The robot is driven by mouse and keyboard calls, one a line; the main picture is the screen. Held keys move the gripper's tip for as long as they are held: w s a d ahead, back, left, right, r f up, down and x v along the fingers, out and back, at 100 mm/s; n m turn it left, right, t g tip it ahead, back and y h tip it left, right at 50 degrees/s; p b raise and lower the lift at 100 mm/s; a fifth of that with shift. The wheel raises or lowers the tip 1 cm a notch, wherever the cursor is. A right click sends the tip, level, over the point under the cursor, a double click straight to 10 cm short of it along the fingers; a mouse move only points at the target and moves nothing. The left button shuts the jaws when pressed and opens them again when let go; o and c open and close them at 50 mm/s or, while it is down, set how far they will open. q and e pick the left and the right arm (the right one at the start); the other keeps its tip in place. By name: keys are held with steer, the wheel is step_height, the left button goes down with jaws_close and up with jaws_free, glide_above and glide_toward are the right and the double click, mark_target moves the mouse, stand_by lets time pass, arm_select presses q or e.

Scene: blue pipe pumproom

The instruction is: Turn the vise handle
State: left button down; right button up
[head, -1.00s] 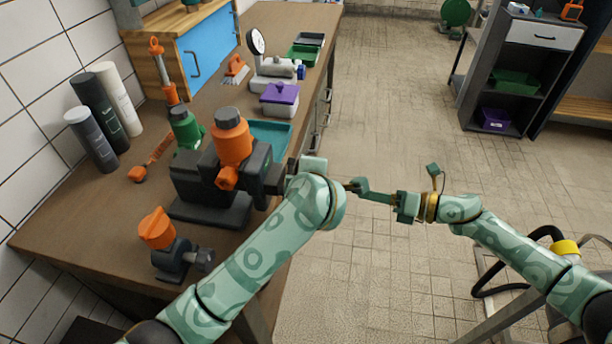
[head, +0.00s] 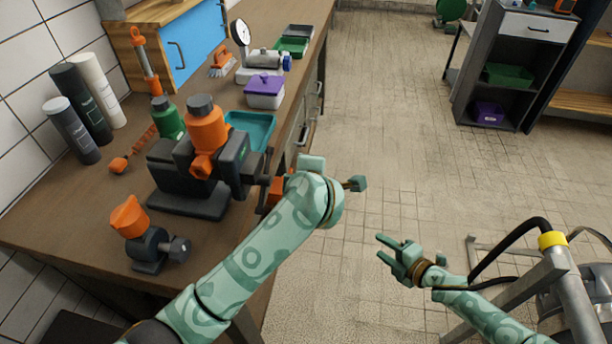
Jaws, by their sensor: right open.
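The dark grey vise (head: 195,203) stands on the brown workbench, with an orange part with a dark cap (head: 205,130) between its jaws. Its screw end (head: 258,180) points right towards my left arm. An orange piece (head: 274,192) shows below it beside that arm; I cannot tell whether it belongs to the handle. My left forearm hides the area to the right of the screw. My right gripper (head: 393,253) is open and empty over the floor, apart from the vise.
A small orange-topped fixture (head: 128,217) stands at the bench's front left. A teal tray (head: 250,130) and a purple-lidded box (head: 264,90) lie behind the vise. A pipe with a yellow band (head: 552,240) and a black hose are at right. The middle floor is clear.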

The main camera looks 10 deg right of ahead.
steer(key=s+d+f+m+g+h, duration=0.25)
steer(key=s+f+m, duration=0.35)
steer(key=s+f, duration=0.4)
steer(key=s+d+f+m+g+h, duration=0.1)
steer(key=s+f+m+g+h, duration=0.3)
steer(key=s+f, duration=0.6)
arm_select(q)
steer(key=shift+d+t+b, duration=0.2)
steer(key=shift+t+b, duration=0.3)
steer(key=shift+t, duration=0.2)
arm_select(e)
steer(key=s+a+f+m+g, duration=0.2)
steer(key=s+m, duration=0.2)
steer(key=s, duration=1)
steer(key=s+a+f+m+g, duration=0.2)
steer(key=s+m, duration=0.3)
steer(key=s, duration=1)
steer(key=shift+a+f+g, duration=0.2)
steer(key=shift+f+g, duration=0.35)
steer(key=shift+f, duration=0.2)
arm_select(q)
steer(key=shift+s, duration=0.1)
